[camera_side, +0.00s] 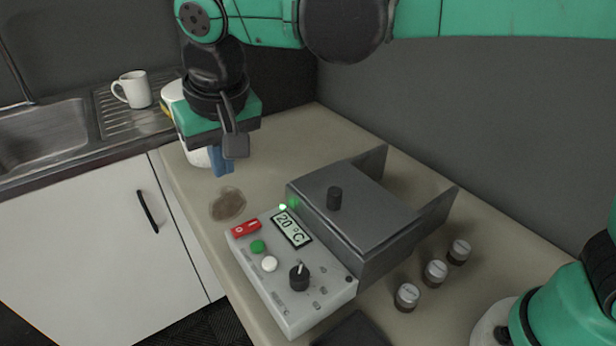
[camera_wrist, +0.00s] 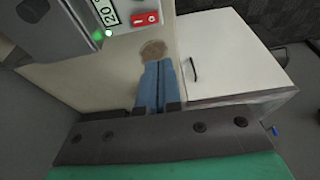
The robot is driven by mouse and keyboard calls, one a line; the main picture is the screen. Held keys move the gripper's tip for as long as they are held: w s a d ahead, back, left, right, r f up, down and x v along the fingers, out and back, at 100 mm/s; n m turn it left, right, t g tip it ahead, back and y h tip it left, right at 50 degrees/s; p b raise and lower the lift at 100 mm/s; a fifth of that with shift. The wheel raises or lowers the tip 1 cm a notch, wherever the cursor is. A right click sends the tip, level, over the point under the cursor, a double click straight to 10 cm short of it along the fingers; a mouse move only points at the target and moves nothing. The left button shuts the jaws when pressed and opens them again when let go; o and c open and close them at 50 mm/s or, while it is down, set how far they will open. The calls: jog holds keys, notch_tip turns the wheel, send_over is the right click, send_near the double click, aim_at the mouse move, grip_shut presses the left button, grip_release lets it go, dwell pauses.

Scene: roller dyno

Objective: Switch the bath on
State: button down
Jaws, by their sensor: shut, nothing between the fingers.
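The bath (camera_side: 360,205) is a dark grey box with a lid and a black knob on top. Its pale control panel (camera_side: 325,300) faces front. The panel has a red rocker switch (camera_side: 246,228), a display (camera_side: 291,229) reading 20 °C, a lit green lamp (camera_side: 283,207), a green button, a white button and a black dial (camera_side: 299,277). The red switch (camera_wrist: 146,19) shows at the top of the wrist view, beyond my fingertips. My gripper (camera_side: 223,172) has blue fingers, shut and empty, above the counter behind and left of the switch. The fingers (camera_wrist: 158,66) point toward the panel, apart from it.
A brown stain (camera_side: 228,204) marks the counter between my gripper and the panel. Several small metal-capped jars, including one (camera_side: 407,297), stand right of the bath. A white mug (camera_side: 132,89) stands by the sink (camera_side: 45,135). A white object is partly hidden behind my gripper.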

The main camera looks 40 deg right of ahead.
aim_at(231, 231)
jog(key=x, duration=1.1)
jog(key=shift+s+f, duration=0.2)
jog(key=shift+s, duration=0.15)
jog(key=shift+f, duration=0.75)
jog(key=shift+a+f+h, duration=0.1)
jog(key=shift+f+h, duration=0.15)
jog(key=shift+h, duration=0.15)
jog(key=shift+r, duration=0.8)
